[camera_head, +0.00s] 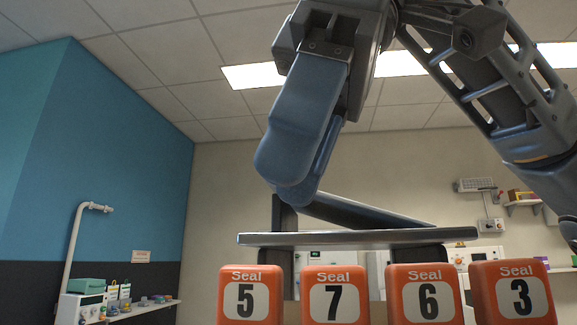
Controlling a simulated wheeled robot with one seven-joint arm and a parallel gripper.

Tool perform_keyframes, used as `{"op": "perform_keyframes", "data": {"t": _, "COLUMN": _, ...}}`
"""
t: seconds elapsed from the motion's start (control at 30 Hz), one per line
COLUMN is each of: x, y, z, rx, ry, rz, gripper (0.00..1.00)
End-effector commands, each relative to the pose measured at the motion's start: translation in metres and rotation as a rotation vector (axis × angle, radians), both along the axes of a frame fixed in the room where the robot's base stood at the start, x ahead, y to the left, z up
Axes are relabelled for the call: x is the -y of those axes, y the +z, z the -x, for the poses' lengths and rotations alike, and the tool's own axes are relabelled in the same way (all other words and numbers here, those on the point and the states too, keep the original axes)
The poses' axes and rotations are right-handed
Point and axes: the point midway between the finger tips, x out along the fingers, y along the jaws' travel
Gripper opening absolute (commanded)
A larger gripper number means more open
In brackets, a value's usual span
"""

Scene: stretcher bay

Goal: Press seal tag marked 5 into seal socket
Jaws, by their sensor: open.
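Several orange seal tags stand in a row along the bottom edge, each with the word Seal and a white number patch. The seal tag marked 5 (250,270) is at the left end. To its right are the tags marked 7 (334,273), 6 (424,272) and 3 (511,269). My gripper (290,195) hangs above the row, over the gap between 5 and 7 in the picture, apart from the tags. It is open and holds nothing visible; one finger largely hides the other. I see no seal socket that I can identify.
A dark flat bar (358,239) runs behind and above the tags. At the left, a shelf (150,307) carries small items and a white device (82,308) beside a white pipe (75,240). A wall shelf (525,203) is at the right. The tags' lower ends are cut off.

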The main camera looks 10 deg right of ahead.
Motion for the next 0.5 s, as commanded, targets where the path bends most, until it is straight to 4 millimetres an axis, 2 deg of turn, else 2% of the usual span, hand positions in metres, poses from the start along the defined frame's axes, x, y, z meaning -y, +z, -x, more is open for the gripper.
{"op": "perform_keyframes", "data": {"t": 0.5, "x": -0.023, "y": -0.059, "z": -0.008, "rx": -0.002, "ry": 0.001, "rz": 0.000, "gripper": 0.49}}
